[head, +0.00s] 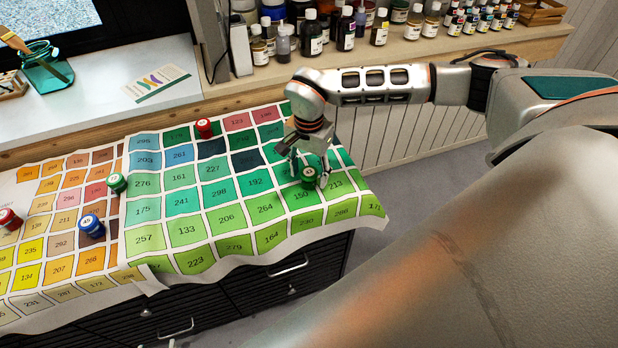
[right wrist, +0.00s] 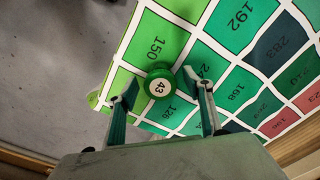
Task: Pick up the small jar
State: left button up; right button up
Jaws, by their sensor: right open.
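A small green jar (head: 308,175) with a round pale label stands on the green part of the colour-chart cloth, near its right side. In the right wrist view the jar (right wrist: 161,83) shows the number 43 on its lid. My right gripper (head: 307,172) is at the jar from above, its fingers apart. In the right wrist view the open gripper (right wrist: 158,88) has one finger on each side of the jar, with gaps visible. Other small jars are red (head: 204,128), green (head: 117,183), blue (head: 91,226) and red at the left edge (head: 9,219). My left gripper is not seen.
The colour-chart cloth (head: 150,268) covers a dark drawer cabinet (head: 240,296). Several bottles (head: 311,34) line the shelf behind. A teal glass jar (head: 46,68) and a swatch card (head: 158,83) are on the pale sill. The cloth around the green jar is clear.

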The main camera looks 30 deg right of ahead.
jog(key=c, duration=1.2)
jog(key=shift+r, duration=0.15)
